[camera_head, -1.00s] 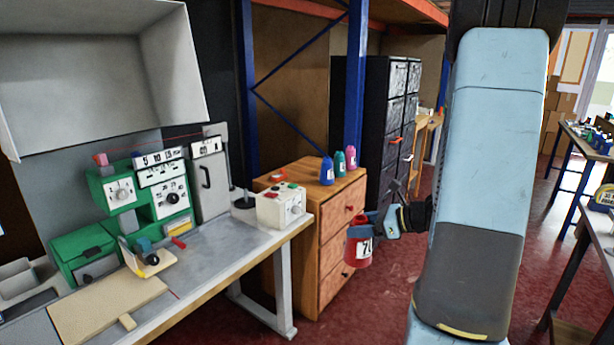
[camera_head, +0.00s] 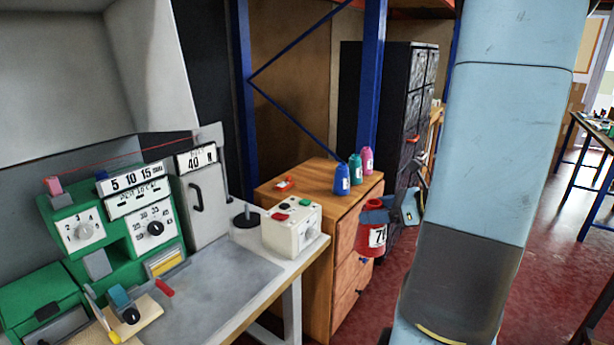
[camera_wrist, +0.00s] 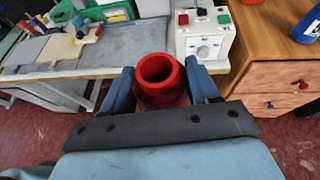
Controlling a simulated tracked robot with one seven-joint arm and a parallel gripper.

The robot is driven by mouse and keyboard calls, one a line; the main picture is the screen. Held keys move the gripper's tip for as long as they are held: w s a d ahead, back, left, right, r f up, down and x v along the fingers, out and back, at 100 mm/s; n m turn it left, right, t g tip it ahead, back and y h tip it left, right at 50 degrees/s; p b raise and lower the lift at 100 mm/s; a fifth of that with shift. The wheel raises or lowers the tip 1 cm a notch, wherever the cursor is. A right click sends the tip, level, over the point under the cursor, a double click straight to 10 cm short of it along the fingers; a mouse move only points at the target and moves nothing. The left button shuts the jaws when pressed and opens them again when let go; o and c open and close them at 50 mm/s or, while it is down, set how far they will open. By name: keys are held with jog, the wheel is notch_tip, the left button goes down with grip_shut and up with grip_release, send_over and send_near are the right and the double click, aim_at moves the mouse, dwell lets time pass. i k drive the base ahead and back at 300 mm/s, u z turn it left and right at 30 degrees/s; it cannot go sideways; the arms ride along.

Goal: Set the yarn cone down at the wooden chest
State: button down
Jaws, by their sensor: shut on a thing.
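The red yarn cone (camera_head: 371,236), with a white number label, is held in my gripper (camera_head: 383,214). In the wrist view the red cone (camera_wrist: 160,80) stands between the two blue fingers of my gripper (camera_wrist: 162,86), its round open top facing the camera. The wooden chest (camera_head: 318,205) stands right of the workbench, with drawers on its front. In the head view the cone overlaps the chest's front right side, below its top. The chest's corner also shows at right in the wrist view (camera_wrist: 262,45). The far finger is partly hidden in the head view.
On the chest top stand blue (camera_head: 342,180), teal (camera_head: 355,167) and pink (camera_head: 367,160) cones at the right, and a small red item (camera_head: 285,184) at the left. Its front top is bare. A white control box (camera_head: 292,227) sits on the bench (camera_head: 235,285) beside it.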

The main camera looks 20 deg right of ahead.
aim_at(326, 205)
jog(key=i, duration=1.05)
jog(key=z, duration=0.05)
